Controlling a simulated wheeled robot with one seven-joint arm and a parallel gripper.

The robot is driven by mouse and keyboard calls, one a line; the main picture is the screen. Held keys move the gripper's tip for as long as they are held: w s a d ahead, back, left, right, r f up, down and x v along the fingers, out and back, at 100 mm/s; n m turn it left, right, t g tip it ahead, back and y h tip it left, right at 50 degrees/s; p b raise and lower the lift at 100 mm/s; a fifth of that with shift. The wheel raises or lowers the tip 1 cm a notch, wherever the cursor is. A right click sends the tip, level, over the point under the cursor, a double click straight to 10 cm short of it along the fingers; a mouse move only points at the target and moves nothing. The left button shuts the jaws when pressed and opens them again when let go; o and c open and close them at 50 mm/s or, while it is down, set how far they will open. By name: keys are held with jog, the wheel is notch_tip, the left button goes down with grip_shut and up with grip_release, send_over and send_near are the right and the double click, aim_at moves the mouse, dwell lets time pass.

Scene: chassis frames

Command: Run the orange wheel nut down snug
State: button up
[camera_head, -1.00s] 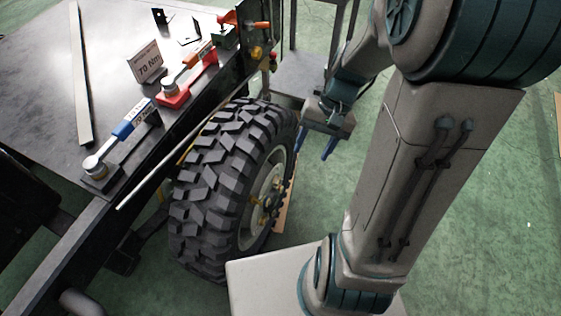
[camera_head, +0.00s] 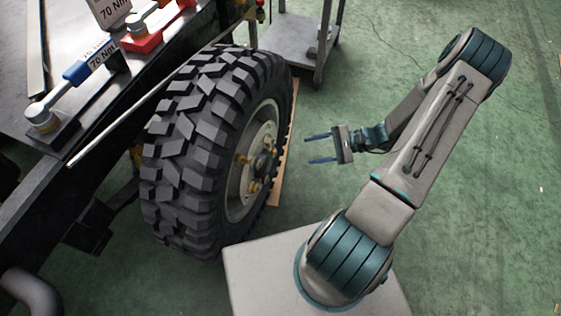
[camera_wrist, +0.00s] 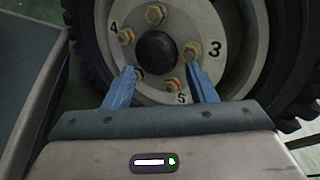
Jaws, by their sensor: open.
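The wheel (camera_head: 195,150) is a black knobbly tyre with a pale rim (camera_wrist: 235,30). Several brass-yellow nuts sit around its dark hub (camera_wrist: 156,48). In the wrist view one nut (camera_wrist: 192,50) is beside the number 3, one (camera_wrist: 126,37) beside the 4, one (camera_wrist: 170,85) near the 5. I cannot tell which one is the orange nut. My gripper (camera_head: 307,150) is open and empty, fingers pointing at the wheel face, apart from it in the head view. In the wrist view its blue fingers (camera_wrist: 160,70) frame the lower hub; the left fingertip partly overlaps a lower-left nut.
A grey trolley (camera_head: 300,40) stands behind the wheel. A wooden strip (camera_head: 283,165) lies beside the tyre. Green floor to the right is clear.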

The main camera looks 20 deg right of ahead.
notch_tip(320, 180, down, 12)
jog(key=d+m+t+b, duration=0.3)
jog(key=m+t+b, duration=0.2)
jog(key=t, duration=0.1)
jog(key=m+t+b, duration=0.1)
jog(key=b, duration=0.3)
send_near(275, 153)
jog(key=shift+y, duration=0.3)
jog(key=x, duration=0.8)
jog(key=shift+w+d+f, duration=0.2)
jog(key=shift+f, duration=0.15)
